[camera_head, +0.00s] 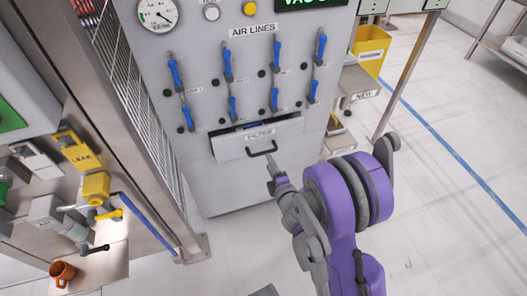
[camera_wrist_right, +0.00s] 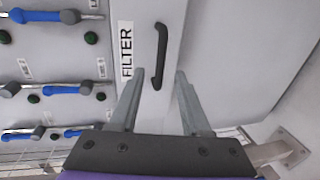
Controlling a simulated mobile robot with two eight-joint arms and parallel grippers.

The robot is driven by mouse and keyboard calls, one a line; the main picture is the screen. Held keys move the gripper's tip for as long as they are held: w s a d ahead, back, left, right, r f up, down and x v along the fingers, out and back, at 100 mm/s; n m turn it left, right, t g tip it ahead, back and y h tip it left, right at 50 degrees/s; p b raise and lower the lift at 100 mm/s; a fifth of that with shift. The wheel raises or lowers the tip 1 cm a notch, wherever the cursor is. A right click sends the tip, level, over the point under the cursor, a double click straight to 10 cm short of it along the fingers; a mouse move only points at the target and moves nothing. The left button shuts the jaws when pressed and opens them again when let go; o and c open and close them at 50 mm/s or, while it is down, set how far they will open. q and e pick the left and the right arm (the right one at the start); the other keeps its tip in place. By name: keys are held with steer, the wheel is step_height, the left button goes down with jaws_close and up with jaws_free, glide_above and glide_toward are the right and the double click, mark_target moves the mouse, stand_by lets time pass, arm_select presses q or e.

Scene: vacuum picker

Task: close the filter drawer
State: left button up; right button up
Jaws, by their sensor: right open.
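My right gripper (camera_head: 271,165) is just in front of the drawer, close below the handle. In the right wrist view, the open fingers (camera_wrist_right: 160,74) point at the handle (camera_wrist_right: 160,55), which lies just beyond the tips. Nothing is between the fingers. I cannot tell whether a fingertip touches the drawer. My left gripper is not in view.
Several blue valve levers (camera_head: 227,62) are above the drawer. A metal frame with mesh (camera_head: 130,75) stands at left, beside a ledge with an orange mug (camera_head: 62,272). A yellow bin (camera_head: 370,45) is at right.

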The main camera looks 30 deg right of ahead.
mark_target(264, 153)
steer(key=x, duration=0.7)
steer(key=shift+b, duration=0.3)
jaws_close()
stand_by(1.0)
